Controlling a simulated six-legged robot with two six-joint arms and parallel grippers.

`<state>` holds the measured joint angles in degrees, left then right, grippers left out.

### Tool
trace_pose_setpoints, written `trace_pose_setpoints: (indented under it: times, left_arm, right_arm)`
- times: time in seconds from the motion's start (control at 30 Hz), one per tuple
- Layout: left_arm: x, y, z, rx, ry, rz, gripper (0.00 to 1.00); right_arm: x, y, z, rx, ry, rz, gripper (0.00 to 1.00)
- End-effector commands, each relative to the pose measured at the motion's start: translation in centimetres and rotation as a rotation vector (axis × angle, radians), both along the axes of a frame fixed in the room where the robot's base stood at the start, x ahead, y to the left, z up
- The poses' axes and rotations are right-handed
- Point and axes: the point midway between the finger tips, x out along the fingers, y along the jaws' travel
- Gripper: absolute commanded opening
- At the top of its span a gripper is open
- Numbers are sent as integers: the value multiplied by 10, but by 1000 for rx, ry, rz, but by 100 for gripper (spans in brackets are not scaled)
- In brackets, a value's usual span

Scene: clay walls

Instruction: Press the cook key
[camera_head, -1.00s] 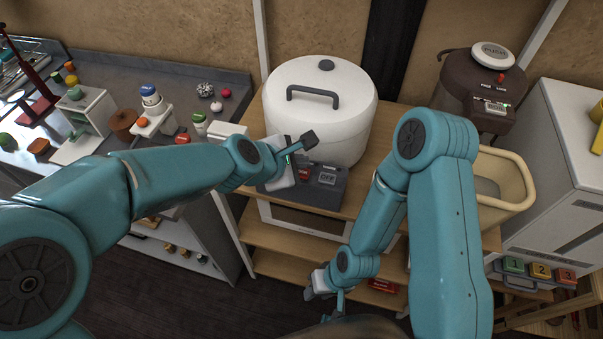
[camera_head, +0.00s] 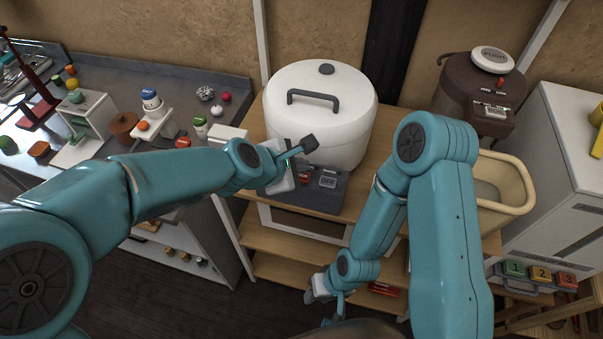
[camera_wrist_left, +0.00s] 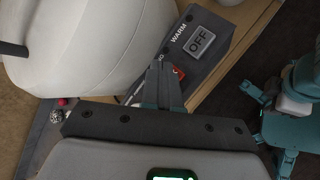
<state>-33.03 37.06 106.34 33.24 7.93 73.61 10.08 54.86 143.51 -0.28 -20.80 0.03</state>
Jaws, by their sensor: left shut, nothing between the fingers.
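The white rice cooker (camera_head: 322,125) stands on a wooden shelf unit. Its grey panel (camera_head: 318,197) carries a red key (camera_head: 304,179) and a grey key marked OFF (camera_head: 327,182); the wrist view shows WARM beside the OFF key (camera_wrist_left: 200,40). The lettering by the red key (camera_wrist_left: 178,72) is mostly hidden by my fingers. My left gripper (camera_wrist_left: 160,68) is shut and empty, its tips over the panel beside the red key; I cannot tell if they touch. My right gripper (camera_head: 323,293) hangs low in front of the shelves, its fingers unclear.
A brown dispenser (camera_head: 480,95) and a cream bin (camera_head: 505,190) stand right of the cooker. A white cabinet (camera_head: 565,150) is at far right. A grey counter (camera_head: 215,85) with several small objects lies left. My right arm crosses in front of the shelf.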

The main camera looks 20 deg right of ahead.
Motion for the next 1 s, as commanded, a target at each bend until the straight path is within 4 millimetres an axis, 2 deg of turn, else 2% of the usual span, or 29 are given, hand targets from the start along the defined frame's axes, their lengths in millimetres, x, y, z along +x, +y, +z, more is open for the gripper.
trace_pose_setpoints:
  times: [0.77,1.0]
  left_arm:
    - [0,0,0,0,0,0,0]
    - [0,0,-9,0,0,0,0]
  right_arm:
    - [0,0,0,0,0,0,38]
    - [0,0,-8,0,0,0,38]
